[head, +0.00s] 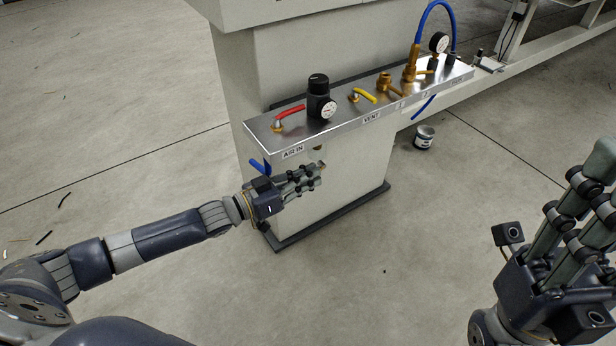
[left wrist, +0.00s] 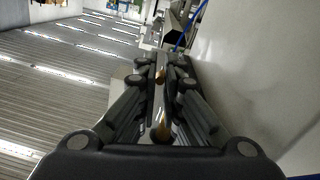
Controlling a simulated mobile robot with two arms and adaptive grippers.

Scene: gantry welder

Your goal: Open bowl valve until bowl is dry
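The metal shelf (head: 350,118) on the grey column carries a black regulator with a gauge (head: 320,97). I cannot make out the bowl clearly beneath it. A small brass piece (head: 318,148) shows just under the shelf edge. My left gripper (head: 316,176) is below the shelf, in front of the column, with a brass bit (head: 322,165) at its fingertips. In the left wrist view, a brass piece (left wrist: 160,76) shows between the close fingers. Whether they grip it is unclear. My right gripper (head: 592,172) is raised at the right, fingers apart and empty.
On the shelf are a red lever (head: 289,112), a yellow lever (head: 364,96) and brass fittings (head: 411,65) with a blue hose. A blue handle (head: 422,107) hangs below its right part, another (head: 260,167) near my left gripper. A small can (head: 424,138) stands on open floor.

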